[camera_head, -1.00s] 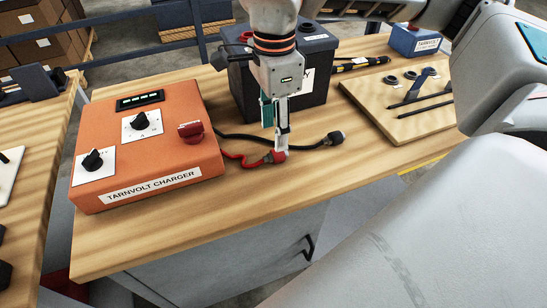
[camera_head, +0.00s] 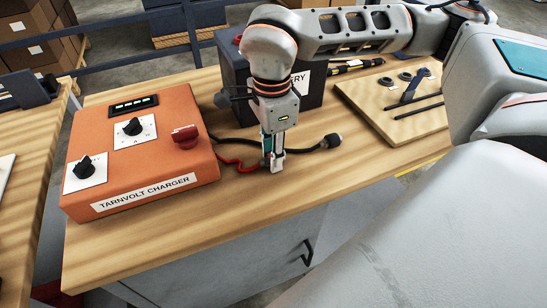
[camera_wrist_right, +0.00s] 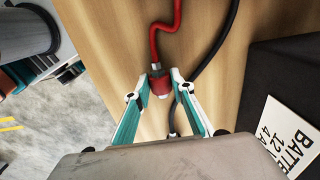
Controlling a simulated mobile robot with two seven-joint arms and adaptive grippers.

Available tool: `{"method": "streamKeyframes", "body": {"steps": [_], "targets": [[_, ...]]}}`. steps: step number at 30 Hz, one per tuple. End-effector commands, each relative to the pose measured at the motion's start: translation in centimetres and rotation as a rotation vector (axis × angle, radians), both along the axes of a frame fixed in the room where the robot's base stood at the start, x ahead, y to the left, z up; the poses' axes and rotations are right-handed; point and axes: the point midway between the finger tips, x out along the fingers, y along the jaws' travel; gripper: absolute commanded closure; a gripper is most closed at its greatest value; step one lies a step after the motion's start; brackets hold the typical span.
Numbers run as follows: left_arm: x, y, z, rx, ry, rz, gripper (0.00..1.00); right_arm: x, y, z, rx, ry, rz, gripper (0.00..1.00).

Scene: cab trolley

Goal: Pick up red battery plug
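The red battery plug (camera_wrist_right: 159,80) lies low over the wooden bench at the end of a red cable. In the wrist view it sits between the fingertips of my right gripper (camera_wrist_right: 162,75). The fingers are drawn close together around it, apparently touching its sides. In the head view my right gripper (camera_head: 272,163) points down just to the right of the charger, and its fingers hide most of the plug. The red cable (camera_head: 238,163) runs left from the fingertips. My left gripper is not in view.
The orange charger (camera_head: 150,160) stands left of the gripper. The dark battery (camera_head: 308,91) stands behind it. A black cable (camera_head: 300,150) with a black plug (camera_head: 333,140) lies close beside the fingers. A wooden board (camera_head: 372,108) with tools lies to the right. The bench front is clear.

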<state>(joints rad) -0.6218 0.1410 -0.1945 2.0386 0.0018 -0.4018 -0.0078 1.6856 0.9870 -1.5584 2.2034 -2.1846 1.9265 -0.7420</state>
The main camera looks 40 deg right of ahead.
Motion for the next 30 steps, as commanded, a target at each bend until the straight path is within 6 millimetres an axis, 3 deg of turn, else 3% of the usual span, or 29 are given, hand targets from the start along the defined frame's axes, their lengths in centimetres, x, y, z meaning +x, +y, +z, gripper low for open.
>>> {"method": "streamKeyframes", "body": {"steps": [2,11,17,23,30], "targets": [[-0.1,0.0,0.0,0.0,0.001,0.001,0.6,0.0,0.0,0.0,0.0,0.0,0.0,1.0],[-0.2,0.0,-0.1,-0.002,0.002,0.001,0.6,0.0,0.0,0.1,0.0,0.0,0.0,1.0],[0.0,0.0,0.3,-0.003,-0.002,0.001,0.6,0.1,0.0,1.2,0.001,-0.005,0.0,1.0],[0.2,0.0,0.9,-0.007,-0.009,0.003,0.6,0.1,0.0,4.5,0.001,-0.008,-0.001,1.0],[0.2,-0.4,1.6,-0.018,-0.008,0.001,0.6,0.1,0.0,11.1,0.001,-0.01,-0.002,1.0]]}}
